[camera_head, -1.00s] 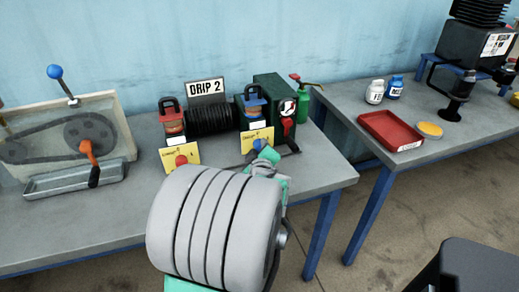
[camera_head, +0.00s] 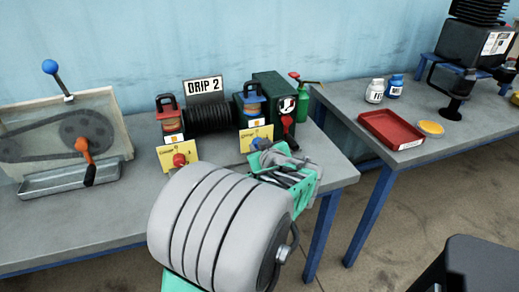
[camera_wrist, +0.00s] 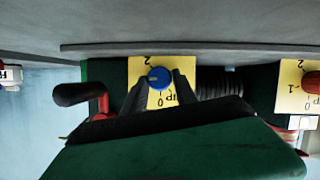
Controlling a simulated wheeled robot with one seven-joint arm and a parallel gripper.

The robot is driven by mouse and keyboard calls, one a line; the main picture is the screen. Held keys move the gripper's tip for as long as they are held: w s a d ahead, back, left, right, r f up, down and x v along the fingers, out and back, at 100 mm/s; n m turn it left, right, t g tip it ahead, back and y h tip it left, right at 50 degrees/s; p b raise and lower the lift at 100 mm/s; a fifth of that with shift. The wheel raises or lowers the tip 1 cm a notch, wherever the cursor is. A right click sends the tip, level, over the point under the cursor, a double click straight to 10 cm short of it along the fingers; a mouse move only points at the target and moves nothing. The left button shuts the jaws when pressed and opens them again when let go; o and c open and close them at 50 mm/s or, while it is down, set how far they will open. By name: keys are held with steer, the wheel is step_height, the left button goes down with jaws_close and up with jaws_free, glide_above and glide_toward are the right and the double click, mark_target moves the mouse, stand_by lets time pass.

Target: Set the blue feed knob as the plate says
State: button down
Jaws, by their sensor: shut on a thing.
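The blue feed knob (camera_wrist: 159,77) sits on a yellow scale card (camera_wrist: 165,97) in the wrist view, with a "2" above it and a "0" below. A short pale mark shows on its left part. My gripper (camera_wrist: 160,83) is shut on the knob, with a dark finger on each side. In the head view my gripper (camera_head: 270,156) reaches the right yellow card (camera_head: 256,134) and mostly hides the knob. The plate (camera_head: 204,87) reads "DRIP 2" and stands behind the black ribbed part.
A red knob (camera_head: 179,160) on another yellow card (camera_head: 176,152) is to the left. A belt-drive panel (camera_head: 60,140) is farther left; a red tray (camera_head: 390,129) lies on the right table.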

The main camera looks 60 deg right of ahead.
steer(key=m+t+y, duration=0.1)
steer(key=m, duration=0.2)
steer(key=shift+s+d+m+t+y, duration=0.2)
steer(key=shift+m+t+y, duration=0.2)
steer(key=shift+s+d+m+t+y+p, duration=0.15)
steer(key=shift+m+t+y+p, duration=0.35)
steer(key=shift+m+t, duration=0.8)
steer(key=shift+m+g, duration=0.3)
steer(key=shift+m, duration=0.1)
steer(key=c, duration=1.3)
jaws_free()
steer(key=shift+f, duration=0.1)
steer(key=shift+o, duration=0.2)
steer(key=v, duration=0.7)
steer(key=shift+s, duration=0.35)
